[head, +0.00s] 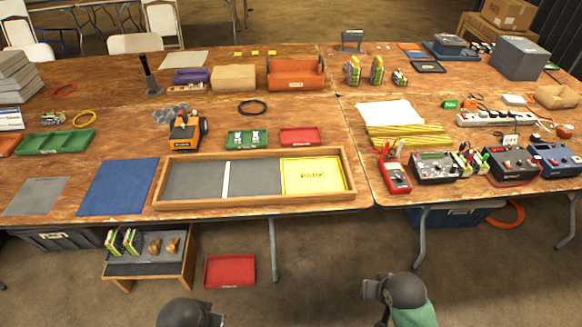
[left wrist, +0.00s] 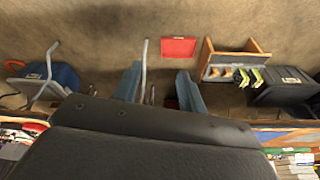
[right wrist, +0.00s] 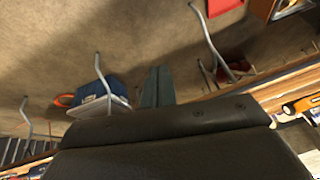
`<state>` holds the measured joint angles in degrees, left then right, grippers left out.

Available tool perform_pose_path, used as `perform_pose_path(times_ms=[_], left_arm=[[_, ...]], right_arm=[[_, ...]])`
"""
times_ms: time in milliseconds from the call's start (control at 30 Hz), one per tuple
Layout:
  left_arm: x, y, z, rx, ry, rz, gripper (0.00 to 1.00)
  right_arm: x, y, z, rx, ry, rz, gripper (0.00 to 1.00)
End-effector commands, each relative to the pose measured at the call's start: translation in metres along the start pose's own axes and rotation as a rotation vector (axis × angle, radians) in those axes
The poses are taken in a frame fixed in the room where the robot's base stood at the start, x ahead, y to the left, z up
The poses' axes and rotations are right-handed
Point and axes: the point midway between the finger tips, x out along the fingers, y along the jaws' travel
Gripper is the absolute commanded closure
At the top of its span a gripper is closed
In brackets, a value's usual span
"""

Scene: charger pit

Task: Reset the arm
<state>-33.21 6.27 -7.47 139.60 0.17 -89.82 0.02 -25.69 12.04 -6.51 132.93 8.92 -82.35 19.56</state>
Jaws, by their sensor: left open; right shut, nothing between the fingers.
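My left gripper (left wrist: 158,88) shows in the left wrist view with its two blue-grey fingers spread apart and nothing between them. My right gripper (right wrist: 157,87) shows in the right wrist view with its fingers together and empty. In the head view, dark rounded parts of my left arm (head: 190,313) and right arm (head: 400,290) show at the bottom edge, over the floor in front of the tables. Both are apart from the tables. The fingers are not clear in the head view.
A wooden tray (head: 255,205) with a yellow panel lies at the front of the left table. A blue mat (head: 118,187) lies beside it. A red multimeter (head: 395,175) lies on the right table. Below are a low wooden stand (head: 120,285), a red tray (head: 230,271) and table legs (head: 273,250).

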Motion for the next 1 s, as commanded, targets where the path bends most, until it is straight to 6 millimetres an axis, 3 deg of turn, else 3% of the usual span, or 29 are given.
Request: perform_pose_path(times_ms=[233, 600, 1000], left_arm=[[-0.012, -0.005, -0.003, 0.001, 0.016, -0.01, 0.59], [-0.022, -0.009, -0.006, 0.002, 0.03, -0.018, 0.59], [0.042, -0.006, -0.004, 0.003, 0.01, -0.011, 0.59]], right_arm=[[-0.035, -0.006, 0.036, -0.158, -0.042, 0.045, 1.0], [-0.067, -0.007, 0.062, -0.287, -0.085, 0.083, 1.0], [-0.004, -0.004, 0.072, -0.291, -0.104, 0.08, 1.0]])
